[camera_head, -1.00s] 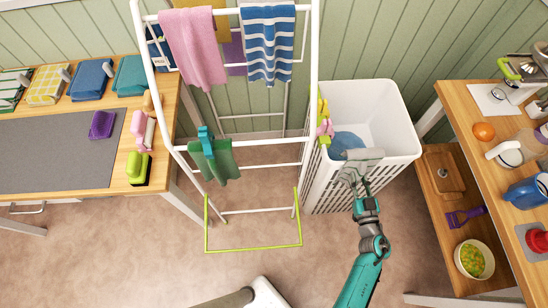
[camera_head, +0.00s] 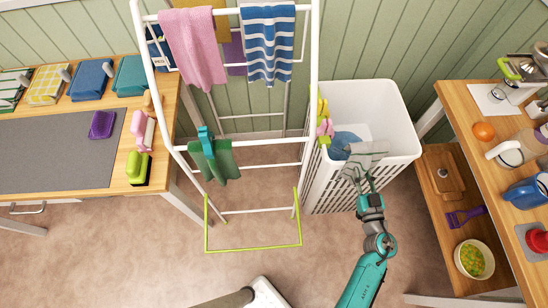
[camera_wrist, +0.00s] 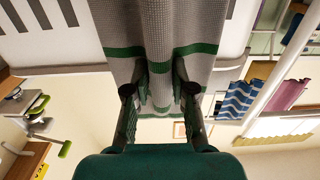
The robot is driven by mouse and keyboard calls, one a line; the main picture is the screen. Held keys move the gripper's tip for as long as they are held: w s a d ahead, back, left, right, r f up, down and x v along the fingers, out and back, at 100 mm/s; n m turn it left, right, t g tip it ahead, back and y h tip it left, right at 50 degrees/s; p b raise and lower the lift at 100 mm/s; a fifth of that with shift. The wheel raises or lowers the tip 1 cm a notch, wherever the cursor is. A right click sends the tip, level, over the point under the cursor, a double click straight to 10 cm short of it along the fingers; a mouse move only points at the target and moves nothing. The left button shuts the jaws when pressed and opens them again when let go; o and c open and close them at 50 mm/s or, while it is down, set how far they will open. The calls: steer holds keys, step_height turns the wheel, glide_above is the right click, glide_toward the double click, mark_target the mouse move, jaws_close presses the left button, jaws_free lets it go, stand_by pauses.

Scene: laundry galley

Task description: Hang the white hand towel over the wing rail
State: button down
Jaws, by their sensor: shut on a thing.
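The white hand towel (camera_head: 366,157), greyish in this light with green stripes, is pinched in my gripper (camera_head: 366,184) in front of the white laundry basket's opening. In the wrist view the towel (camera_wrist: 165,30) hangs between both fingers of my gripper (camera_wrist: 160,88), with green bands across it. The drying rack (camera_head: 316,60) stands left of the basket. A low wing frame with a lime green rail (camera_head: 253,248) juts out at the rack's front, and that rail is bare. My gripper is right of it and apart from it.
The white basket (camera_head: 398,140) holds a blue cloth (camera_head: 345,143). A pink towel (camera_head: 194,50), a blue striped towel (camera_head: 268,45) and a clipped green cloth (camera_head: 215,165) hang on the rack. Counters flank both sides.

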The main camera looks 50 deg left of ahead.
steer(key=shift+r, duration=0.1)
stand_by(0.3)
steer(key=v, duration=0.9)
stand_by(0.8)
